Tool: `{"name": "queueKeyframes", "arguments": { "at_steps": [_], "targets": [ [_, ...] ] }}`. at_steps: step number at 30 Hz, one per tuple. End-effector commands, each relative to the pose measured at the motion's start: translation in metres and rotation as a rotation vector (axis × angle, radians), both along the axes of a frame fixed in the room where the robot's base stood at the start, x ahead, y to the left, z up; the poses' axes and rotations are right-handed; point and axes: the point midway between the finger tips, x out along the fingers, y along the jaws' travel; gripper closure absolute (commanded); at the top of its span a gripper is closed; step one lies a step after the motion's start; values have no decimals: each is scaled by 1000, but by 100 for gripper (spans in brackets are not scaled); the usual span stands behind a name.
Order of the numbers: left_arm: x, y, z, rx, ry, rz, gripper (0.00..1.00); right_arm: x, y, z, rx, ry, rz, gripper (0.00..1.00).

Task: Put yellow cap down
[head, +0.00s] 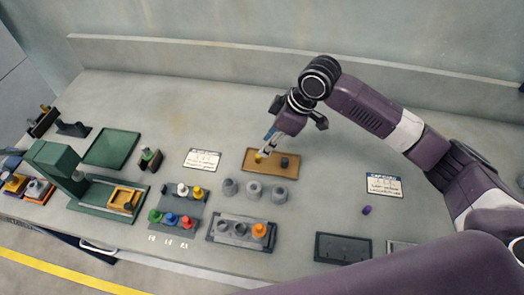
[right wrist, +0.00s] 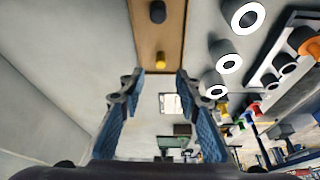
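A small yellow cap (head: 258,157) stands on the left part of a tan tray (head: 271,169). My right gripper (head: 267,148) is over that end of the tray, pointing down. In the right wrist view the yellow cap (right wrist: 162,62) shows just beyond the gap between my fingertips (right wrist: 157,77), which are spread apart on either side with nothing between them. A dark cap (head: 284,162) stands on the same tray to the right of the yellow one. My left gripper is not in view.
Grey cylinders (head: 253,190) stand just in front of the tray. A grey rack (head: 215,236) holds an orange cap (head: 259,230). A grey stepped rack (head: 184,205) holds coloured caps. A purple cap (head: 366,210) stands alone on the right. Bare table lies behind the tray.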

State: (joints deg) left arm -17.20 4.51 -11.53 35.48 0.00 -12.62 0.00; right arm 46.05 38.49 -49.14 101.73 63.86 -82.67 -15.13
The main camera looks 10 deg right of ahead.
Motion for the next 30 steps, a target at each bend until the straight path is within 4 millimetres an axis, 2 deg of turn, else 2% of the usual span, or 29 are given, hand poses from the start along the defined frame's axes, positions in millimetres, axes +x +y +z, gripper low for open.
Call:
{"name": "queueKeyframes", "arguments": {
  "at_steps": [6, 10, 30],
  "targets": [
    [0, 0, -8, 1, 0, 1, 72, -7, -14, 37, 0, -2, 1, 69],
    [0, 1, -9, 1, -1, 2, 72, -10, -18, 49, 1, 1, -1, 69],
    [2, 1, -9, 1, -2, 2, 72, -11, -19, 54, 0, 2, 0, 69]
  ]
}}
